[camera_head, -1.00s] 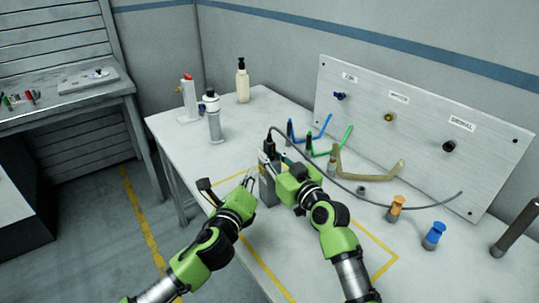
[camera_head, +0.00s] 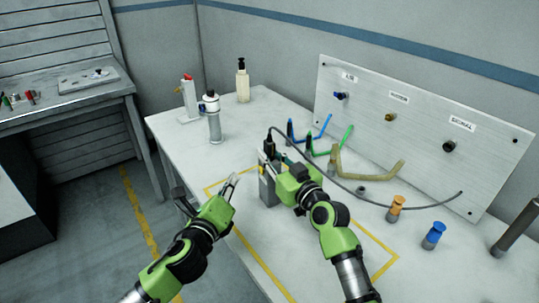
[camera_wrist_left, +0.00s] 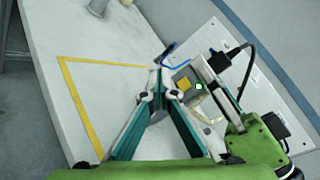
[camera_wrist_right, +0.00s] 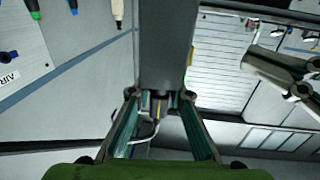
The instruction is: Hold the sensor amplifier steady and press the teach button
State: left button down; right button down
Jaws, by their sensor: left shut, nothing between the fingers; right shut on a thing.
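The sensor amplifier (camera_head: 266,187) is a grey upright block near the middle of the table, with a black cable plug at its top. Its face shows a yellow patch (camera_wrist_left: 183,85) and a small lit green-white spot (camera_wrist_left: 198,87) in the left wrist view. My right gripper (camera_head: 281,177) is shut on it from the right; in the right wrist view the grey body (camera_wrist_right: 168,45) stands between the fingertips. My left gripper (camera_head: 236,176) is shut and empty, left of the amplifier with a gap. Its tips (camera_wrist_left: 157,72) appear beside the amplifier in its wrist view.
A grey cable runs right from the plug past an orange knob (camera_head: 396,208) and a blue knob (camera_head: 434,236). Blue, green and tan bent pieces lie behind. A labelled panel (camera_head: 420,130) stands at the back. The front-left tabletop is clear.

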dwell(0.3)
jog(key=c, duration=1.8)
grip_release()
jog(key=v, duration=1.2)
jog(key=shift+f, duration=0.1)
